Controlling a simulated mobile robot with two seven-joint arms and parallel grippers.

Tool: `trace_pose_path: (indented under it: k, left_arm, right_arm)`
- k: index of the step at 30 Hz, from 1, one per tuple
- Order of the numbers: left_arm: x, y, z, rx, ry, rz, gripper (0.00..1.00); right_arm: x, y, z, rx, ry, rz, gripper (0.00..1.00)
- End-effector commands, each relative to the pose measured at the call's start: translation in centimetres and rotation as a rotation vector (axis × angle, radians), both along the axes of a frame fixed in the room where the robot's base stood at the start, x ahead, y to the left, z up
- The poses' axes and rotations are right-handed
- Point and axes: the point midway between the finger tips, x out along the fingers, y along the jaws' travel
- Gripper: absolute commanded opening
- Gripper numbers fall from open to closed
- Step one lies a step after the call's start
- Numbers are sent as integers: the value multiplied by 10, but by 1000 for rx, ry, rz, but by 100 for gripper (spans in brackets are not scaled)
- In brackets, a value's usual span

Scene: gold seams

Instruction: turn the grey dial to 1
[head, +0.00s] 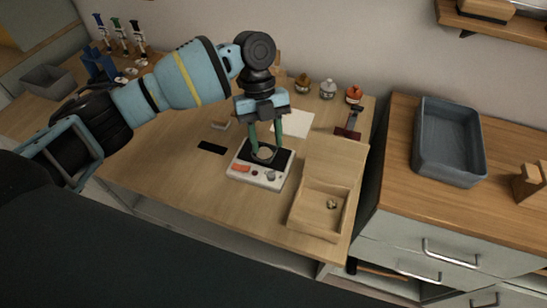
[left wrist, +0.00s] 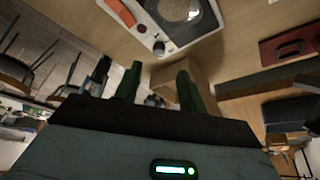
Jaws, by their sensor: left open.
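The white device (head: 258,178) with a black top and a round pale disc stands on the wooden table. Its front strip has an orange-red switch, a small red button and a grey dial (head: 270,175) at the right. The dial also shows in the left wrist view (left wrist: 158,48), at the panel's edge. Its mark and numbers are too small to read. My left gripper (head: 265,152) is open, its two green fingers pointing down over the device's top, behind the dial in the head view. The fingers (left wrist: 158,82) look empty and apart from the dial. My right gripper is not in view.
An open wooden box (head: 318,218) with a small object in it stands right of the device. A black flat piece (head: 212,147) lies to the left and a white sheet (head: 298,123) behind. Several small jars stand by the wall. A grey bin (head: 447,145) is on the right-hand counter.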

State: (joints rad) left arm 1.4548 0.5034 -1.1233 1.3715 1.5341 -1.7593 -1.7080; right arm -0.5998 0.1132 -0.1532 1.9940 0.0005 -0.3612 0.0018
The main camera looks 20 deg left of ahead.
Motion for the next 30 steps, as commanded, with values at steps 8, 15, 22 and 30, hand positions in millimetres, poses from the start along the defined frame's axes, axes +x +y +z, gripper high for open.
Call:
trace_pose_path:
  k: [8, 15, 22, 30]
  left_arm:
    - [-8, -5, -22, 0, 2, 1, 40]
    - [-19, -13, -54, 1, 1, 1, 40]
    - [-24, -17, -70, 0, 0, 2, 40]
    - [-25, -17, -73, 1, 0, 2, 40]
  right_arm:
    - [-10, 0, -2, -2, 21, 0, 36]
    - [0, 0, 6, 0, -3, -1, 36]
    - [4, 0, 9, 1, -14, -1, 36]
    - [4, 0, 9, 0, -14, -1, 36]
